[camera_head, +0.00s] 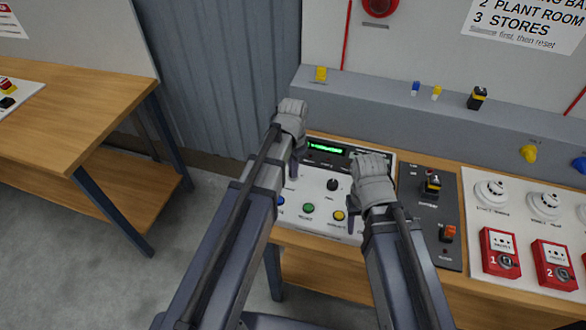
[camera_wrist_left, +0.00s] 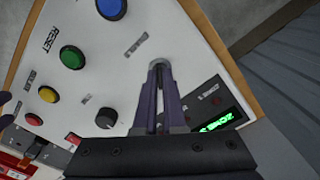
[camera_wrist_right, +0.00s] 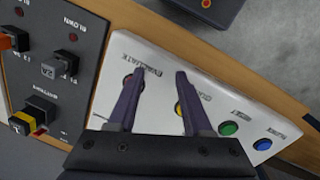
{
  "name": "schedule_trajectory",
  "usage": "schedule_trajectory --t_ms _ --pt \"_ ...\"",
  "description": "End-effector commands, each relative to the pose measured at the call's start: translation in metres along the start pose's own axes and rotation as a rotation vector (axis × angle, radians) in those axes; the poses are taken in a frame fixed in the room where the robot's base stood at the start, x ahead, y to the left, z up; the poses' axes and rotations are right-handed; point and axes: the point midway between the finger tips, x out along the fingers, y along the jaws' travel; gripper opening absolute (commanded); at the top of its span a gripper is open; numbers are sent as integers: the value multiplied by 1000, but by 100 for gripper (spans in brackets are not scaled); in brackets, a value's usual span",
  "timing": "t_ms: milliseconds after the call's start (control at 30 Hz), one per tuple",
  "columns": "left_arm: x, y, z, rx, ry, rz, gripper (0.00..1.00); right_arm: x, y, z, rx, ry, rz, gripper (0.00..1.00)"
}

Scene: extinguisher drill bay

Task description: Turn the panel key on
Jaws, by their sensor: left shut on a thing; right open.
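The white control panel (camera_head: 318,193) lies on the bench with a green-lit display (camera_head: 326,147). My left gripper (camera_head: 297,170) points down at the panel's left part, below the display. In the left wrist view its fingers (camera_wrist_left: 160,70) are shut at a round grey metal fitting, apparently the key switch (camera_wrist_left: 158,62). The key itself is hidden between the fingers, so I cannot tell its angle. My right gripper (camera_head: 352,225) is open above the panel's right side. In the right wrist view its fingers (camera_wrist_right: 155,78) are spread near the red evacuate button and yellow button (camera_wrist_right: 179,109), holding nothing.
A black knob (camera_head: 333,184) and blue, green (camera_head: 308,208) and yellow buttons are close to the grippers. A dark switch panel (camera_head: 425,205) stands to the right, then a white board with red call points (camera_head: 499,252). A wooden table (camera_head: 85,120) is at left.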

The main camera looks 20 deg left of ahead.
Motion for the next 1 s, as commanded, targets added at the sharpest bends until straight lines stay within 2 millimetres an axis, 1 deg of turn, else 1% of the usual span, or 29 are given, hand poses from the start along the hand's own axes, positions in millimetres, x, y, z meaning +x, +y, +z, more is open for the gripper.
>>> schedule_trajectory --t_ms 200,500,733,1000 --pt "0 0 0 172 0 0 0 0 0 0 0 0 0 50" --pt "0 0 0 334 0 0 0 0 0 0 0 0 0 50" --pt "0 0 0 392 0 0 0 0 0 0 0 0 0 50" --pt "0 0 0 408 0 0 0 0 0 0 0 0 0 50"
